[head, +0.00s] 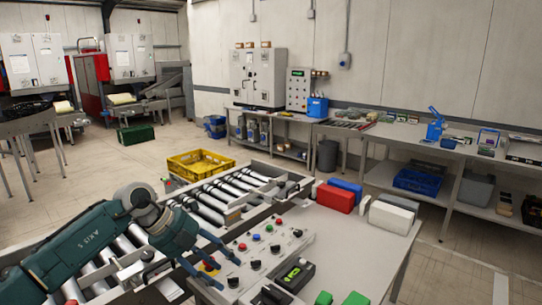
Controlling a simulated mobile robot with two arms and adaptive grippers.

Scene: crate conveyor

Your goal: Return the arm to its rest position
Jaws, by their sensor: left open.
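My left arm comes in from the lower left in the head view. My left gripper (226,273) is open, with its fingers pointing down to the right over the near left part of the control panel (289,246). Nothing shows between the fingers. I cannot tell whether the fingertips touch the panel. The panel carries several coloured buttons and black knobs and lies on a grey table (365,254). My right gripper is not in view.
A roller conveyor (210,205) runs behind and under my left arm, with a yellow crate (201,164) beyond it. On the table stand a red block (335,198), a white block (391,216) and a handheld device (293,275). Green objects (355,299) lie at the near edge.

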